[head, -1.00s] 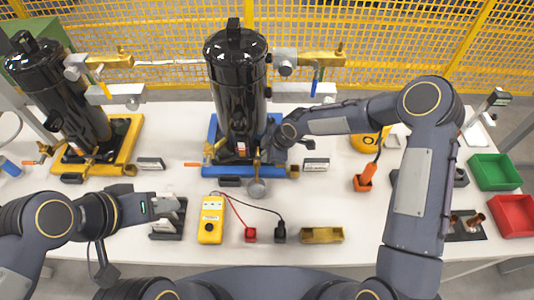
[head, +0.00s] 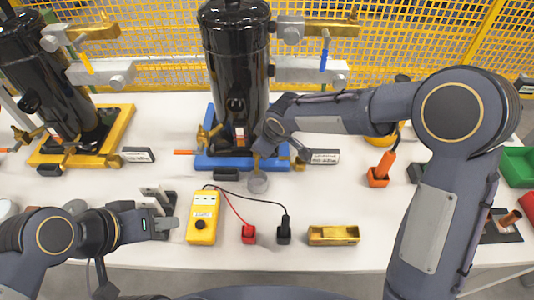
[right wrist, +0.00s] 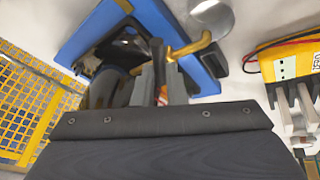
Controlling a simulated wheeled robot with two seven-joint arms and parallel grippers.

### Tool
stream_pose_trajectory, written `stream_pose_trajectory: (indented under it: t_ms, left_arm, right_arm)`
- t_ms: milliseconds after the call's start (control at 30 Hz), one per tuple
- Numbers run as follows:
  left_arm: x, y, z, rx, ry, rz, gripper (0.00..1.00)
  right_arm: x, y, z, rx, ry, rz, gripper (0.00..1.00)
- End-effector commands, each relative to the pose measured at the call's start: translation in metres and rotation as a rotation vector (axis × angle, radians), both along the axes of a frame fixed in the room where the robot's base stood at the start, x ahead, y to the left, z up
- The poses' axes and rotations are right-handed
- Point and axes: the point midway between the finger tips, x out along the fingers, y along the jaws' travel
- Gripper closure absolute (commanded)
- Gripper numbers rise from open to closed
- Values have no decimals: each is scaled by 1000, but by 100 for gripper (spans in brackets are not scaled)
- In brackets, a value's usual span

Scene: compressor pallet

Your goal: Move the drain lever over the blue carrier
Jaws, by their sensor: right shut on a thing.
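The blue carrier (head: 213,163) lies mid-table under a black cylinder (head: 236,75). A brass drain fitting (head: 257,160) shows at its front edge, above a round metal cup (head: 257,183); in the right wrist view a brass piece (right wrist: 194,46) lies just beyond my fingers. My right gripper (head: 262,150) reaches in from the right at this fitting. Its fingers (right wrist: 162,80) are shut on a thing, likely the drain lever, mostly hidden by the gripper.
A yellow meter (head: 202,217) with red and black leads stands in front of the carrier. A yellow tray (head: 333,235) and an orange-handled tool (head: 384,168) are to the right. A second black cylinder stands on a yellow carrier (head: 117,122) at left.

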Motion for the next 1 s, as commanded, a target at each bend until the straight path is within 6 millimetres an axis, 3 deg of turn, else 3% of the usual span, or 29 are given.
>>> stream_pose_trajectory:
  t_ms: [33, 200, 733, 767, 900, 1000]
  left_arm:
    - [0, 0, -10, 0, 0, 0, 64]
    - [0, 0, -18, 0, 0, 0, 64]
    - [0, 0, -21, 0, 0, 0, 64]
    - [0, 0, -21, 0, 0, 0, 64]
    - [0, 0, -21, 0, 0, 0, 64]
    - [0, 0, -21, 0, 0, 0, 64]
  right_arm:
    - [-1, 2, -4, -1, -1, -19, 100]
    - [-3, 2, -3, -2, 2, -75, 100]
    - [-3, 2, 0, -3, 4, -104, 100]
    - [-3, 2, 0, -3, 4, -104, 87]
    - [-3, 2, 0, -2, 3, -104, 69]
    - [-3, 2, 0, -2, 3, -104, 67]
